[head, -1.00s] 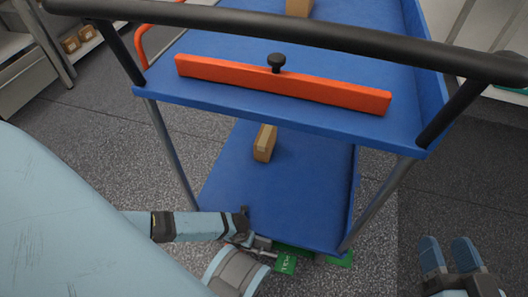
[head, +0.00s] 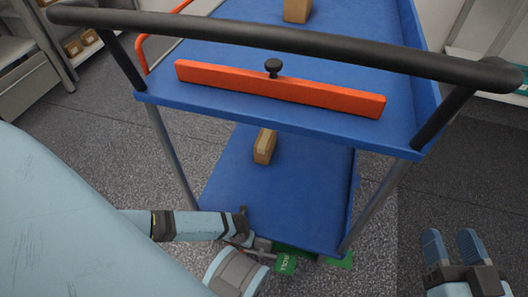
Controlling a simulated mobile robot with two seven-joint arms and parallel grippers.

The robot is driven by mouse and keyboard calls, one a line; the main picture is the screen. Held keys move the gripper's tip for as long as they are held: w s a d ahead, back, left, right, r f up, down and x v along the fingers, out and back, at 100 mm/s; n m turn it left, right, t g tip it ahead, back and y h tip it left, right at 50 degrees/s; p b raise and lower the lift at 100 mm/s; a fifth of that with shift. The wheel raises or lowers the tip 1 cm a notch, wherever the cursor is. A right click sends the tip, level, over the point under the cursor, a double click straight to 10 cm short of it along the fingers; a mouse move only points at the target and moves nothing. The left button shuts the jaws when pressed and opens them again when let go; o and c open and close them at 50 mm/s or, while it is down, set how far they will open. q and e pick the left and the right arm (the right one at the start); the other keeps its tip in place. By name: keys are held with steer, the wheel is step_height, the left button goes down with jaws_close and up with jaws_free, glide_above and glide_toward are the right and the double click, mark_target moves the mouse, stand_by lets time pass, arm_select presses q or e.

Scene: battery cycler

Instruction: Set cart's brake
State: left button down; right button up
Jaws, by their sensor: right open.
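The cart has two blue shelves, the upper one (head: 330,112) and the lower one (head: 300,200), and a black push handle (head: 300,42). My right gripper (head: 450,236) is open and empty at lower right.
Small cardboard boxes stand on the upper shelf (head: 297,10) and lower shelf (head: 264,146). Storage shelving (head: 25,75) is at upper left. Bare grey floor (head: 480,190) lies right of the cart.

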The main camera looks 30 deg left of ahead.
arm_select(q)
step_height(320, 180, up, 4)
steer(key=p, duration=0.2)
steer(key=shift+f+p, duration=0.2)
steer(key=shift+p, duration=0.2)
steer(key=shift+r+p, duration=0.9)
steer(key=shift+r, duration=0.05)
arm_select(e)
steer(key=shift+s+a+r+m, duration=0.25)
steer(key=shift+s+r+m, duration=0.2)
steer(key=shift+r+m, duration=0.15)
steer(key=shift+s+a+r+m, duration=0.2)
steer(key=shift+s+r+m, duration=0.25)
steer(key=shift+r+m, duration=0.15)
arm_select(q)
steer(key=shift+d, duration=0.1)
